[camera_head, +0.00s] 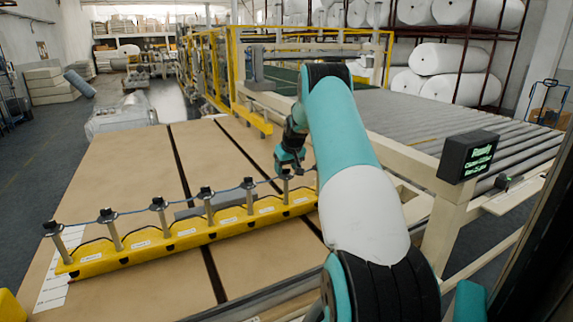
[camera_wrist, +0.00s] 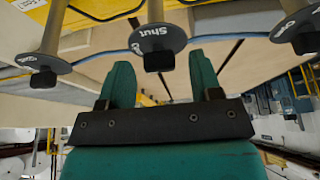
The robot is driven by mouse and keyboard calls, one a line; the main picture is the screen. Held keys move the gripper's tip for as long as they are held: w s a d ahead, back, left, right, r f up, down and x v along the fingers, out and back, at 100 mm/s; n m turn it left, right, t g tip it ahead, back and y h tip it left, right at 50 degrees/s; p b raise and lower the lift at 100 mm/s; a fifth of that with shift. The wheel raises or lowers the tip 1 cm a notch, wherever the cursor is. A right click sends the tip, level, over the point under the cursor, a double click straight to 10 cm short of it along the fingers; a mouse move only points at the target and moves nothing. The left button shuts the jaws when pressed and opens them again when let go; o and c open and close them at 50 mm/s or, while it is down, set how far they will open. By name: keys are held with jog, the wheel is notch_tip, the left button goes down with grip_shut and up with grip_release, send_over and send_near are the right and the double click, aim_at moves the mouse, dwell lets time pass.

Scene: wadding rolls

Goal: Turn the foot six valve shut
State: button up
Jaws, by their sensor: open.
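A yellow rail (camera_head: 185,238) carries a row of several upright grey posts with dark valve knobs, linked by a blue hose. My gripper (camera_head: 290,168) is over the right part of the row, at a post (camera_head: 285,190) near its right end. In the wrist view, a grey disc (camera_wrist: 140,38) reading "Shut" has a black square knob (camera_wrist: 158,62). The knob appears between the two teal fingertips, which stand apart on either side. I cannot tell whether they touch it. The rail's labels are too small to read, so foot six is not identifiable by number.
Neighbouring valve discs stand left (camera_wrist: 42,62) and right (camera_wrist: 285,30) of the fingers in the wrist view. The rail lies on a wide brown table (camera_head: 110,180). A roller conveyor (camera_head: 410,115) and a screen reading "Ready" (camera_head: 467,156) are to the right.

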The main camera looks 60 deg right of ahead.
jog(key=shift+f, duration=0.15)
jog(key=shift+c, duration=0.2)
jog(key=c, duration=0.9)
